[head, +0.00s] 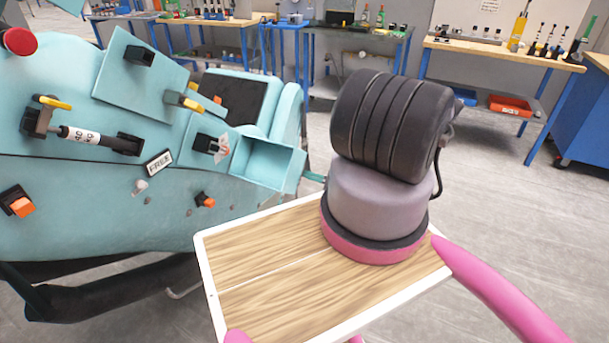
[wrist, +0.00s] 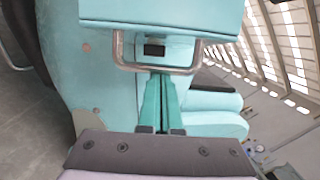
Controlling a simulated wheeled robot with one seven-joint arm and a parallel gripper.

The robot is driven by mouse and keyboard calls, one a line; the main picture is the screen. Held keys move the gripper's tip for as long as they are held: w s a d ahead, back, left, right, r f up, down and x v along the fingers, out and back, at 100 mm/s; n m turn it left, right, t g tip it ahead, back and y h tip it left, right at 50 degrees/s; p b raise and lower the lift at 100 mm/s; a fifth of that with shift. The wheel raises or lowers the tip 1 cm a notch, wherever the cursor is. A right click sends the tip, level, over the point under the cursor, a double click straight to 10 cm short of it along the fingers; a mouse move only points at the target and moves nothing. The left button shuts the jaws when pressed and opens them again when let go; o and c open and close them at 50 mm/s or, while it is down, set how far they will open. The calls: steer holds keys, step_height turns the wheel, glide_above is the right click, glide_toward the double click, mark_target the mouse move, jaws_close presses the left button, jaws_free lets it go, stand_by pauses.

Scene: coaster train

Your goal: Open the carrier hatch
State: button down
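The teal carrier (head: 90,210) fills the left of the head view. On its right side is a teal box-like part (head: 268,163) with a recessed face; I cannot tell for certain which part is the hatch. In the wrist view a teal panel (wrist: 160,12) spans the top, with a metal U-shaped handle (wrist: 190,66) below it and a small black latch-like piece (wrist: 154,50). My gripper (wrist: 158,78) has its narrow teal fingers pointing at the handle, their tips close to the bar. Whether they grip it is unclear. The head view mostly hides my gripper behind my arm.
A FREE label (head: 159,162), a cylinder (head: 85,135) and orange-tipped latches (head: 205,200) stick out from the carrier. My wood-topped tray lies below my arm. Workbenches (head: 500,50) with tools stand at the back. The floor (head: 520,180) on the right is clear.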

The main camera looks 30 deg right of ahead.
steer(key=shift+m+h, duration=0.5)
steer(key=shift+h, duration=0.3)
steer(key=s+r, duration=0.1)
steer(key=s+a+r, duration=0.2)
steer(key=s, duration=0.1)
steer(key=shift+r, duration=0.3)
